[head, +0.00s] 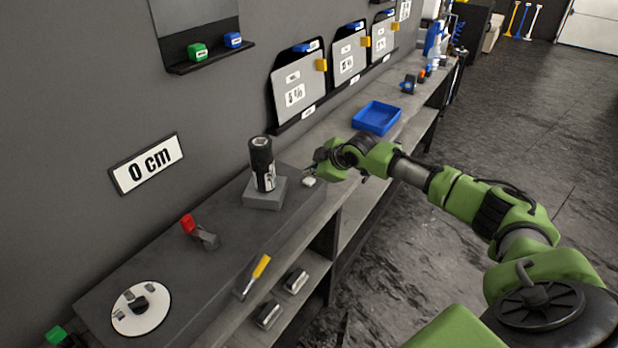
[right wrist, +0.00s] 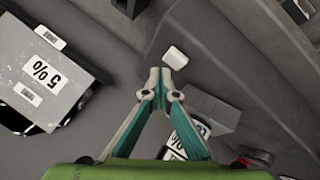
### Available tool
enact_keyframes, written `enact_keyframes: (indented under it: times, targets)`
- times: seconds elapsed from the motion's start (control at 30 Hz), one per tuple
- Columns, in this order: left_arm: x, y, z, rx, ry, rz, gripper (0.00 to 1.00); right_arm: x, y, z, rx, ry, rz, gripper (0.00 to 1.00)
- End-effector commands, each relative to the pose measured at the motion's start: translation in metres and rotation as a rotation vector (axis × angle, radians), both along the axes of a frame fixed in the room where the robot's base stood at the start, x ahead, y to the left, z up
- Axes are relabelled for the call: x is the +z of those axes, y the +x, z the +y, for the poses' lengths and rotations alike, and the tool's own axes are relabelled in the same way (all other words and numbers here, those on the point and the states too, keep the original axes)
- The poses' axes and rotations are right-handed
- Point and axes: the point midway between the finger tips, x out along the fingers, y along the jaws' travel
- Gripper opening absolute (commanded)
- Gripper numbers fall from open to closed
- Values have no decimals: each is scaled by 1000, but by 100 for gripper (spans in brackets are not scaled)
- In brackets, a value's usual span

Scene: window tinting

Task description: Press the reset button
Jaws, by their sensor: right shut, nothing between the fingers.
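No button marked as reset can be read in either view. A small white rounded block (head: 309,182) lies on the dark bench near the grey block with the black cylinder (head: 262,163); whether it is a button I cannot tell. It also shows in the right wrist view (right wrist: 175,57). My right gripper (head: 316,164) is above the bench, just behind the white block. In the right wrist view its fingertips (right wrist: 160,75) are together and empty, close to the block in the picture; touching cannot be told. My left gripper is not in view.
A red-handled tool (head: 190,226), a yellow-handled tool (head: 261,266) and a white round disc (head: 141,308) lie on the bench. A blue tray (head: 376,117) stands beyond my gripper. Green (head: 197,51) and blue (head: 232,40) blocks sit on a wall shelf. The floor at right is clear.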

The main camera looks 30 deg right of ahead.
Motion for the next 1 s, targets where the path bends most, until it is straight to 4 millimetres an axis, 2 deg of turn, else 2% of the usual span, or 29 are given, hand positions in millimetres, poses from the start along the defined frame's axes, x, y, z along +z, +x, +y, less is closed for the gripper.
enact_keyframes:
  times: [0.27,0.73,1.0]
  targets:
    - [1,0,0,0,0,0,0,2,0,0,1,1,-1,0]
    - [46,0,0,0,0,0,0,46,0,0,0,0,0,0]
    - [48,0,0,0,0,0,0,49,0,0,1,0,1,0]
